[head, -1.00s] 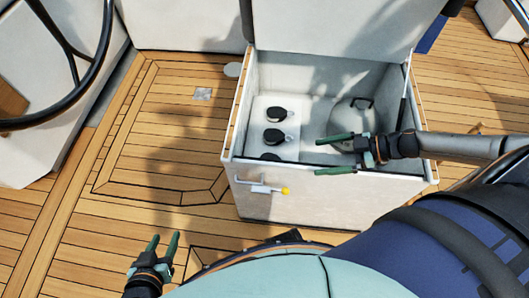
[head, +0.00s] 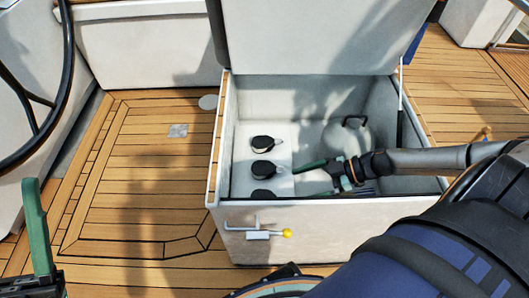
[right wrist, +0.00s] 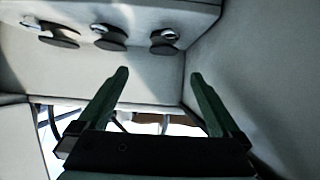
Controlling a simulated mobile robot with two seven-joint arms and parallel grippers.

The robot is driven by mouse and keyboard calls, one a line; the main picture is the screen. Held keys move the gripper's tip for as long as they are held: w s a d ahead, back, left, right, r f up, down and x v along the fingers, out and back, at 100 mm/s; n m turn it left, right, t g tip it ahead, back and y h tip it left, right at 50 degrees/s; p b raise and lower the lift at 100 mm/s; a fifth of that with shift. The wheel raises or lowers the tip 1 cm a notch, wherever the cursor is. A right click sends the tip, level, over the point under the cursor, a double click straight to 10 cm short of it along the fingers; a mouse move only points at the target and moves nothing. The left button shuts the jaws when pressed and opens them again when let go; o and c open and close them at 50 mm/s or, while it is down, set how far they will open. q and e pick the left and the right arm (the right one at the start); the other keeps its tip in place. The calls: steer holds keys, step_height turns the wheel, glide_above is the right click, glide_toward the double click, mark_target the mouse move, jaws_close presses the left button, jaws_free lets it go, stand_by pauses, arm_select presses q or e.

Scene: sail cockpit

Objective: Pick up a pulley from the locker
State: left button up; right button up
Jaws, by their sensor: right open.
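Three black pulleys with small metal fittings lie in a row on the white ledge inside the open locker (head: 330,222): the far pulley (head: 261,142), the middle pulley (head: 262,168) and the near pulley (head: 262,195), partly hidden by the front wall. In the right wrist view the pulleys are in a row at the top (right wrist: 108,38). My right gripper (head: 311,180) is inside the locker, right of the middle and near pulleys, open and empty, its lower finger partly hidden. In the right wrist view its fingers (right wrist: 158,74) are apart. One finger of my left gripper (head: 38,230) shows at the lower left.
A rounded pale object with a dark handle (head: 346,140) stands in the locker's right part. The raised lid (head: 310,35) stands at the back. A latch with a yellow knob (head: 262,233) is on the front wall. A steering wheel (head: 62,90) is at left.

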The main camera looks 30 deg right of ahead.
mark_target(265, 197)
steer(key=b+x, duration=0.2)
steer(key=x, duration=0.4)
steer(key=shift+w+a+f, duration=0.15)
steer(key=shift+a, duration=0.1)
steer(key=x, duration=0.1)
steer(key=b+x, duration=0.1)
steer(key=x, duration=0.1)
steer(key=b+x, duration=0.1)
steer(key=x, duration=0.1)
steer(key=shift+s+f, duration=0.2)
steer(key=shift+s, duration=0.1)
steer(key=shift+w+a+f, duration=0.1)
steer(key=shift+w+a, duration=0.1)
steer(key=shift+a, duration=0.1)
arm_select(q)
steer(key=shift+n, duration=0.5)
step_height(265, 197, down, 5)
steer(key=shift+w+d+r, duration=0.1)
steer(key=shift+d, duration=0.05)
arm_select(e)
steer(key=c, duration=1.5)
